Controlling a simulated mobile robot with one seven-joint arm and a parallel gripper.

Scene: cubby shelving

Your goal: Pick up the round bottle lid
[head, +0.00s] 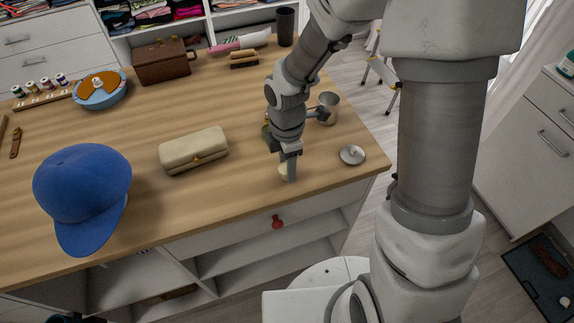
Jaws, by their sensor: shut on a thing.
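My gripper (288,170) points down just above the wooden tabletop, near its front edge. It is shut on a small pale, rounded piece (284,171), which looks like the round bottle lid. The fingers cover much of it, and I cannot tell whether it touches the table. A separate silver round lid (352,155) with a small knob lies to the right of my gripper, near the table's right corner.
On the wooden table (240,196), a metal cup (328,106) stands behind my gripper. A beige case (194,150) and a blue cap (84,190) lie to the left. A brown box (162,63) stands at the back. The front strip between cap and gripper is clear.

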